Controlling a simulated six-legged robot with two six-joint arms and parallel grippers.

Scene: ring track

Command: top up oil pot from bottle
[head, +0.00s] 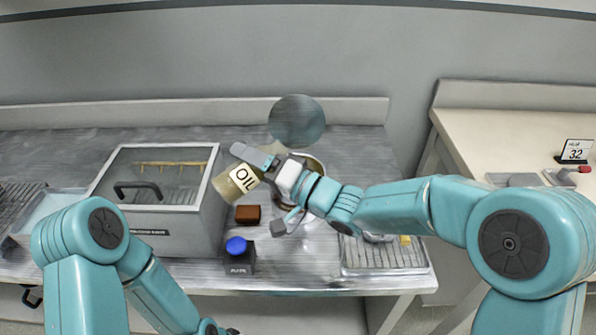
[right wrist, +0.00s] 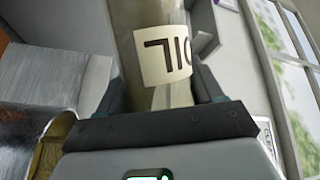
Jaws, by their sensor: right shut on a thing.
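The oil bottle (head: 229,187), yellowish with a white OIL label, is held at a tilt in my right gripper (head: 258,188). A round metal pot with a brassy rim (head: 317,160) stands behind my right wrist, mostly hidden. A shiny metal vessel, probably that pot, shows at the left of the right wrist view (right wrist: 35,150). Its contents and the bottle's mouth are not clear. My left arm runs down out of the bottom edge, its gripper out of sight.
A grey glass-lidded case (head: 160,215) stands left of the bottle. A brown block (head: 247,214) and a black box with a blue button (head: 237,254) sit in front. A ribbed tray (head: 385,257) lies right. A grey disc (head: 297,121) is at the back.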

